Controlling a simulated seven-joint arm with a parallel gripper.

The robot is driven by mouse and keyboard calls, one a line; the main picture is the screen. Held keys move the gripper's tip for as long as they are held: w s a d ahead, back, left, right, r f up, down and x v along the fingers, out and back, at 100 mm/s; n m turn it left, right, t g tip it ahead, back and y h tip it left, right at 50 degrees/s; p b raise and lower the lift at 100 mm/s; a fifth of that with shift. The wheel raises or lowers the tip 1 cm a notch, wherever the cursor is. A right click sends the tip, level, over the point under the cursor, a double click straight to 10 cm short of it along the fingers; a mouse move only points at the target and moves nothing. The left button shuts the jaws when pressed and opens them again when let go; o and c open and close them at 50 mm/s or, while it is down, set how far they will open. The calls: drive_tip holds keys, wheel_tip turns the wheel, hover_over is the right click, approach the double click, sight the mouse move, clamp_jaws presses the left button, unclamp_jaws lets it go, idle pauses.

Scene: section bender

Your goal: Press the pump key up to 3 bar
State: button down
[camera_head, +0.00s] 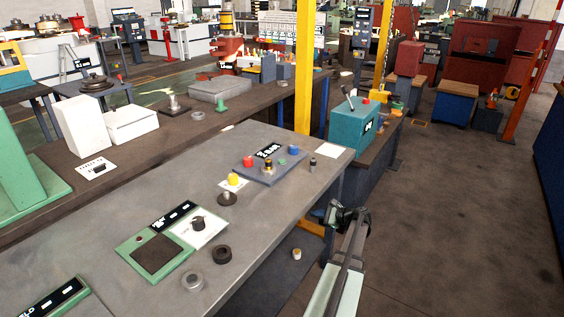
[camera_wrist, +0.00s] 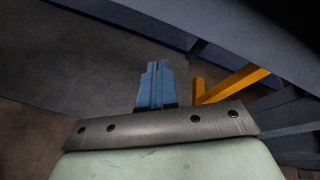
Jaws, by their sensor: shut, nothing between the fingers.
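The grey bench top (camera_head: 115,214) carries small control panels with keys and black labels. The grey panel (camera_head: 262,178) at the far end has a red, a green and a blue button and a dark-and-brass knob. A green panel (camera_head: 150,262) with a dark square plate lies nearer, beside a white plate with a black knob (camera_head: 197,223). My gripper (camera_head: 348,212) is beyond the bench's right edge, away from the panels. In the wrist view its blue fingers (camera_wrist: 155,84) are shut and empty.
A yellow post (camera_head: 305,70) stands behind the bench. A teal box (camera_head: 354,129) with a lever stands beyond its far end. Loose round parts (camera_head: 221,254) lie near the bench's right edge. The floor (camera_head: 450,240) on the right is clear.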

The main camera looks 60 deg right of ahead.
drive_tip(key=s+d+r+m+t+h, duration=0.1)
drive_tip(key=s+d+r+m+h, duration=0.3)
drive_tip(key=s+d+r, duration=0.45)
drive_tip(key=s+d+r+m+t+h, duration=0.1)
drive_tip(key=s+d+r+m+h, duration=0.2)
drive_tip(key=s+d+r, duration=0.5)
wheel_tip(320, 180, up, 15)
drive_tip(key=n+g+y, duration=0.7)
drive_tip(key=n+y, duration=0.1)
drive_tip(key=n, duration=2.1)
hover_over(284, 161)
drive_tip(key=shift+f, duration=0.15)
drive_tip(key=shift+d+f, duration=0.1)
drive_tip(key=shift+f, duration=4.2)
